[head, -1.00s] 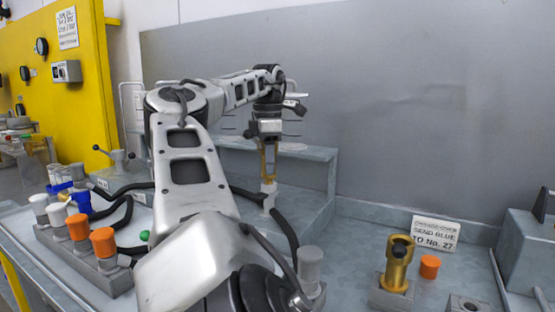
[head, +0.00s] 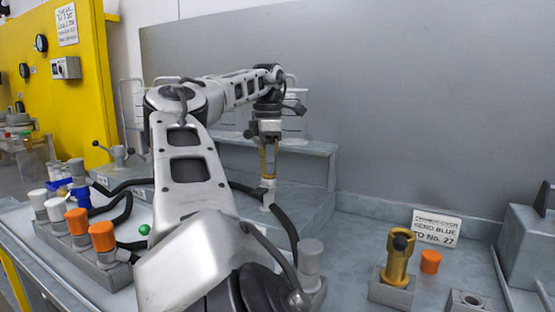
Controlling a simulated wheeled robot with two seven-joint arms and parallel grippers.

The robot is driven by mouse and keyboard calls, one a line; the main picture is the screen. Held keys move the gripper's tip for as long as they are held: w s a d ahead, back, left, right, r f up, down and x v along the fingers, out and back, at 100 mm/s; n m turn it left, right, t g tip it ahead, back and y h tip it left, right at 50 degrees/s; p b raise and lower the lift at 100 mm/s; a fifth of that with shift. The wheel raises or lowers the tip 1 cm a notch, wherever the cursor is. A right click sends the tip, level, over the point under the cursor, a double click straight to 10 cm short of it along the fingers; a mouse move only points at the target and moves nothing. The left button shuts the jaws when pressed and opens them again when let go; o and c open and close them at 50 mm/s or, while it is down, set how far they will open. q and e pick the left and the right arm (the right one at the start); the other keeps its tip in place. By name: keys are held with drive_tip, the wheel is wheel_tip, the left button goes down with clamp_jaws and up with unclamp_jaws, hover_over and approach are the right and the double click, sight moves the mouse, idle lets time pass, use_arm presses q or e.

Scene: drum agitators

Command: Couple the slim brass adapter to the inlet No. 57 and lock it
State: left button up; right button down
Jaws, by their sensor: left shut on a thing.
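My left gripper (head: 268,175) is in the middle of the head view, pointing down, with long brass-coloured fingers. It is shut on a small grey fitting (head: 267,186) above the grey bench. A black hose (head: 286,222) runs close by the fitting; I cannot tell whether they are joined. A brass fitting (head: 397,266) with a dark top stands upright in a grey block at the front right, apart from the gripper. I cannot tell whether it is the slim adapter. No number 57 is readable. My right gripper is not in view.
A grey stepped bench (head: 310,148) stands behind the gripper. A sign (head: 436,228) reads "SEND BLUE TO No. 27". An orange cap (head: 430,262) is beside the brass fitting. Orange, white and blue capped fittings (head: 77,222) line the left. A grey box (head: 525,240) is at right.

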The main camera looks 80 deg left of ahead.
use_arm(q)
drive_tip(key=shift+f, duration=0.35)
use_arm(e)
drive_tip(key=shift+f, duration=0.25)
use_arm(q)
drive_tip(key=o, duration=1.2)
drive_tip(key=shift+o, duration=0.2)
drive_tip(key=shift+r+p, duration=0.6)
drive_tip(key=shift+r, duration=0.25)
wheel_tip(320, 180, up, 15)
drive_tip(key=p, duration=1.4)
drive_tip(key=shift+r+p, duration=0.2)
drive_tip(key=shift+p, duration=0.1)
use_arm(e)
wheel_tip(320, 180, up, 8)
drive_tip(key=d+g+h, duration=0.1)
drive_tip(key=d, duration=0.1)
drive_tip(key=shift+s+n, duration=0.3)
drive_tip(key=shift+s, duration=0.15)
